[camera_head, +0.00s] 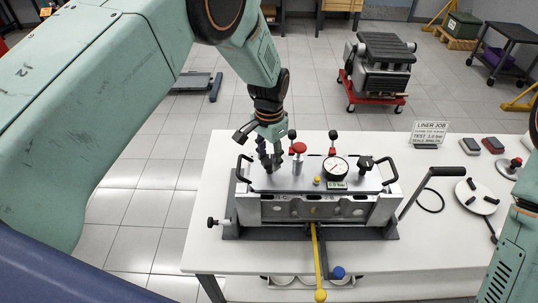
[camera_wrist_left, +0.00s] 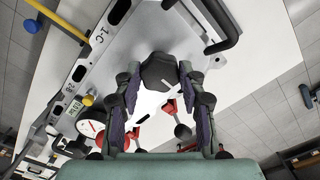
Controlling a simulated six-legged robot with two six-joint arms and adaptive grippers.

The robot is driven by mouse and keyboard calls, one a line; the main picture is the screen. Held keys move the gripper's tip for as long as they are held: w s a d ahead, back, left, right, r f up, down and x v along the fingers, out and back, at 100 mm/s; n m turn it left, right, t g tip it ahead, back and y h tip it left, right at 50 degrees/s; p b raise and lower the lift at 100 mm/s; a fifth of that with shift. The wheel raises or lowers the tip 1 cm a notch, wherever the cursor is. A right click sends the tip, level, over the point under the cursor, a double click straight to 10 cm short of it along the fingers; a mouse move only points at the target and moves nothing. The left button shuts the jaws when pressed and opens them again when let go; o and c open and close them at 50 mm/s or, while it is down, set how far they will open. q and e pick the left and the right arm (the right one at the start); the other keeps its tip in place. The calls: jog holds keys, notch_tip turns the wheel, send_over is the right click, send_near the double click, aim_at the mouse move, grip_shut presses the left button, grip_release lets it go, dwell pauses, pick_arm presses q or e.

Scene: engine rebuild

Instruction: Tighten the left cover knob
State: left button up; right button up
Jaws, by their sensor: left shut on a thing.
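The left cover knob (camera_wrist_left: 158,72) is dark and lobed, and sits between the fingertips of my left gripper (camera_wrist_left: 160,82) in the left wrist view. In the head view my left gripper (camera_head: 270,162) points down at the left end of the metal cover (camera_head: 300,185), and its fingers hide the knob. The gripper is shut on the knob. A similar black knob (camera_head: 366,163) stands at the right end of the cover. My right arm shows at the right edge; its gripper is out of view.
A red-topped valve (camera_head: 299,149) and a round gauge (camera_head: 335,168) stand close to the right of my left gripper. Black handles (camera_head: 243,168) flank the cover. A yellow lever (camera_head: 319,265) hangs in front. The white table (camera_head: 217,187) is bare at the left.

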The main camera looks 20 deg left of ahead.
aim_at(269, 160)
dwell(0.3)
pick_arm(q)
jog(key=o, duration=1.1)
jog(key=shift+o, duration=0.2)
jog(key=shift+r, duration=0.15)
notch_tip(269, 160, up, 12)
jog(key=shift+s, duration=0.1)
